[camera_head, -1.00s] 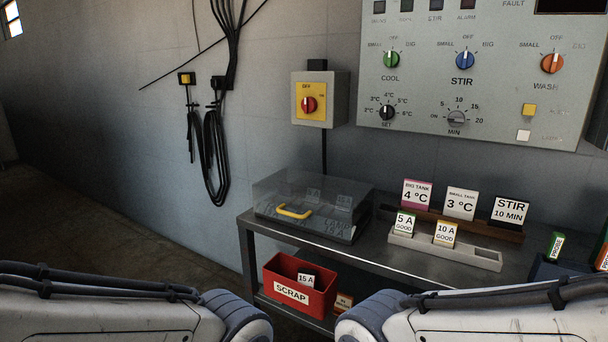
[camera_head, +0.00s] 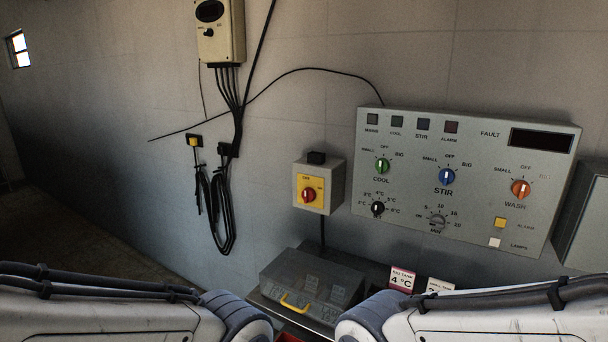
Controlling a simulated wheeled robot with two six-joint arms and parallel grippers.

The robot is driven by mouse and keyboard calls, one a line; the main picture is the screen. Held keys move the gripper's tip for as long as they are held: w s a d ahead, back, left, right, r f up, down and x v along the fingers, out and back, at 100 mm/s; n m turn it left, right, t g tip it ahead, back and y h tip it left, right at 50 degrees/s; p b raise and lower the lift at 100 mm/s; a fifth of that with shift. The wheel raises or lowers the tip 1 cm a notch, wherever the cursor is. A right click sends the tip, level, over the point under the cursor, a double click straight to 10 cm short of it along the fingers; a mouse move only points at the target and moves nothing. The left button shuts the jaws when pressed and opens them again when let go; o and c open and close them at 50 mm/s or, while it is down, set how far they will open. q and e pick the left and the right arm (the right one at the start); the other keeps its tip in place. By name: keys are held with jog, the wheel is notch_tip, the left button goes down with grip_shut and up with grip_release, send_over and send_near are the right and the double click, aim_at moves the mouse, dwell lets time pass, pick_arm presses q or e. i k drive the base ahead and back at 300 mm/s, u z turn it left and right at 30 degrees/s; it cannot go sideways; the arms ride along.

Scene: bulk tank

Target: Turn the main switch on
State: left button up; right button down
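The main switch is a red rotary knob (camera_head: 309,195) on a yellow plate, on the front of a small grey box (camera_head: 334,181) fixed to the wall left of the control panel. The plate carries a small label above the knob that I cannot read clearly now. The MAIN lamp (camera_head: 372,119) on the panel looks dark. Links of my two arms show at the bottom left and bottom right. Both grippers are out of view.
The control panel (camera_head: 470,175) has several knobs and a dark display. A grey case with a yellow handle (camera_head: 295,303) sits on the bench below the switch. Cables (camera_head: 222,205) hang on the wall to the left, under a beige meter box (camera_head: 220,30).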

aim_at(309, 195)
jog(key=k, duration=0.5)
jog(key=z, duration=0.6)
jog(key=i, duration=1.15)
jog(key=u, duration=0.9)
